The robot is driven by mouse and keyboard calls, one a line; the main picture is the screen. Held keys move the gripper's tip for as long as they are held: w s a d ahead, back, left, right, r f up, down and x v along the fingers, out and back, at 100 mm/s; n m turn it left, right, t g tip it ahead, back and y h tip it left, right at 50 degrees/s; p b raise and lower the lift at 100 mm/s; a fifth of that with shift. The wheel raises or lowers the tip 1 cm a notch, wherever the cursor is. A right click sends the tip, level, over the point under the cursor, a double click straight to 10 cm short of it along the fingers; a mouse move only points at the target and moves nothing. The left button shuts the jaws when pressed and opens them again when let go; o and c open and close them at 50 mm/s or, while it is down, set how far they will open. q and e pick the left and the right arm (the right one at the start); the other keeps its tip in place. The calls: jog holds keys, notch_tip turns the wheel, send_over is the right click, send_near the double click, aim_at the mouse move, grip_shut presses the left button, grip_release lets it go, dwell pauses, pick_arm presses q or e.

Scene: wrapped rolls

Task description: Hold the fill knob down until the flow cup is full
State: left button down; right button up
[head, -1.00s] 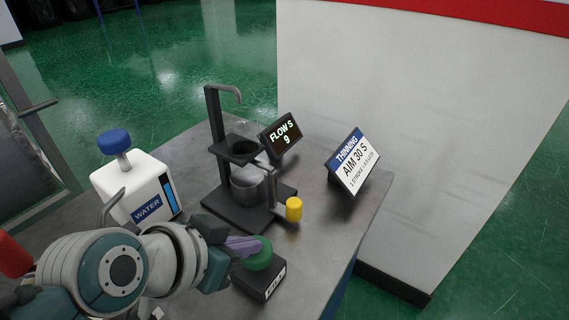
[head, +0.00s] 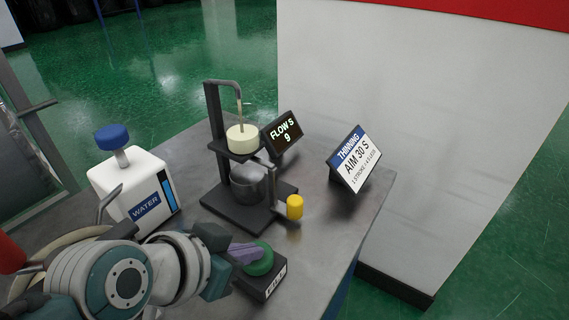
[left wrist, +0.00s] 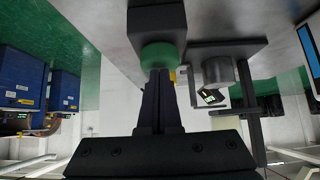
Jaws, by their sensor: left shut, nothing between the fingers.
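The green fill knob (head: 262,264) sits on a small black box at the table's front. My left gripper (head: 247,252) is shut with nothing between its fingers, and its tips press on or touch the knob. In the left wrist view the tips (left wrist: 160,75) meet the green knob (left wrist: 158,55). The flow cup (head: 242,139) sits in the ring of a black stand and shows cream liquid across it. A thin stream runs into it from the bent spout (head: 225,84). My right gripper is out of view.
A metal beaker (head: 249,183) stands below the cup, with a yellow knob (head: 295,207) beside the stand. A display (head: 284,133) reads "FLOW S 9". A sign (head: 354,160) reads "AIM 30 S". A white water jug (head: 130,185) with a blue knob stands left.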

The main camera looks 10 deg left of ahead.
pick_arm(q)
jog(key=shift+s+a+f, duration=0.2)
jog(key=shift+s+f, duration=0.05)
jog(key=shift+f, duration=0.15)
dwell(0.4)
jog(key=r+p, duration=0.5)
jog(key=shift+w+d+r, duration=0.1)
jog(key=shift+w+r, duration=0.05)
jog(key=shift+w, duration=0.05)
jog(key=p+v, duration=0.1)
jog(key=v, duration=0.8)
jog(key=shift+s+p, duration=0.3)
jog(key=shift+p, duration=0.1)
jog(key=shift+r, duration=0.1)
jog(key=s+a+r+n+g+y+p, duration=0.1)
jog(key=s+a+r+g, duration=0.15)
jog(key=s, duration=0.45)
jog(key=s+a+r+n+g+y, duration=0.1)
jog(key=s+a+r+g+y, duration=0.15)
jog(key=s, duration=0.35)
notch_tip(320, 180, up, 32)
jog(key=p, duration=3.2)
jog(key=shift+d+r+h, duration=0.25)
jog(key=shift+d+h, duration=0.1)
jog(key=shift+d, duration=0.1)
